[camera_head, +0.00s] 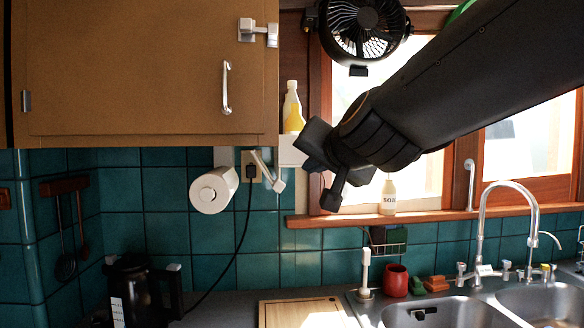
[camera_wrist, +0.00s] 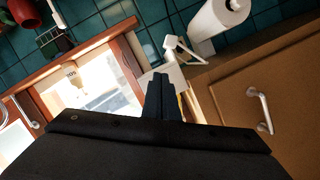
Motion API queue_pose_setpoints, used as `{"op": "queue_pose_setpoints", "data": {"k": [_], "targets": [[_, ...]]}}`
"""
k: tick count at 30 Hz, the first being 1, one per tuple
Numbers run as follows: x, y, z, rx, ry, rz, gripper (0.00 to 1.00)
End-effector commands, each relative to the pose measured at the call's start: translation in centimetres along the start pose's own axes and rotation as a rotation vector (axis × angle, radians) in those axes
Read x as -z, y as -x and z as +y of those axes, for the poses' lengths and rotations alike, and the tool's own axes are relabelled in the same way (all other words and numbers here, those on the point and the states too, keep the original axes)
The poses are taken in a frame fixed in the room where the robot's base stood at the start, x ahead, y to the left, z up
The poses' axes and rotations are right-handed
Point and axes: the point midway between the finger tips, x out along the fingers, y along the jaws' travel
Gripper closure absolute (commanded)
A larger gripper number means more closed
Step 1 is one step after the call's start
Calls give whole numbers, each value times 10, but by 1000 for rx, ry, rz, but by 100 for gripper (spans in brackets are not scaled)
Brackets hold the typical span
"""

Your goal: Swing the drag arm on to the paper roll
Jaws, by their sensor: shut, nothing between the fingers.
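The white paper roll (camera_head: 213,190) hangs under the cabinet against teal tiles; it also shows at the top of the wrist view (camera_wrist: 218,18). The white drag arm (camera_head: 265,169) hangs just right of the roll, slanting down to the right, its blocky end apart from the paper. It also shows in the wrist view (camera_wrist: 184,50), just beyond my fingertips. My black gripper (camera_head: 334,198) is to the right of the drag arm in the head view, in front of the window side. Its fingers are shut together and empty in the wrist view (camera_wrist: 160,80). I see no contact with the drag arm.
The brown cabinet (camera_head: 140,75) overhangs the roll. A black cord (camera_head: 242,235) runs from a wall socket behind the drag arm. A soap bottle (camera_head: 389,196) stands on the windowsill, and a yellow bottle (camera_head: 293,110) stands beside the cabinet. A black fan (camera_head: 363,30) is above.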

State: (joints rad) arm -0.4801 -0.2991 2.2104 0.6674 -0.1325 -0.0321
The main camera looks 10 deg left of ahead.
Motion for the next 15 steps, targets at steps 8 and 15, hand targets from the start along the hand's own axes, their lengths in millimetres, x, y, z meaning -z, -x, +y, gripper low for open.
{"op": "queue_pose_setpoints", "data": {"k": [8, 15], "targets": [[11, -8, -14, 23, -23, 31, 100], [11, -49, -14, 21, -21, 29, 100]]}}
